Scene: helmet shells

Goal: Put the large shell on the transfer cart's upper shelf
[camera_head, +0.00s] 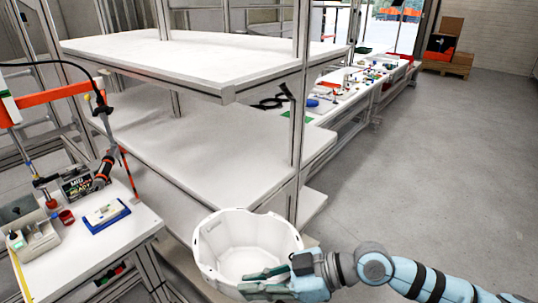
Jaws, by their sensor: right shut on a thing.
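The large white shell (215,243) is at the bottom centre of the head view, its open hollow side facing up toward me. My right gripper (268,283) comes in from the lower right and is shut on the shell's near right rim. The transfer cart stands in front, with a bare white upper shelf (190,58) at the upper left and a bare white lower shelf (200,150) beneath it. The shell is in front of the cart, lower in the picture than both shelves. My left gripper is not in view.
A side table (105,245) with tools, a blue tray (110,217) and a red cup (66,217) stands at the left. Upright cart posts (300,90) border the shelves. A long bench (345,95) runs behind. The grey floor (430,170) at right is clear.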

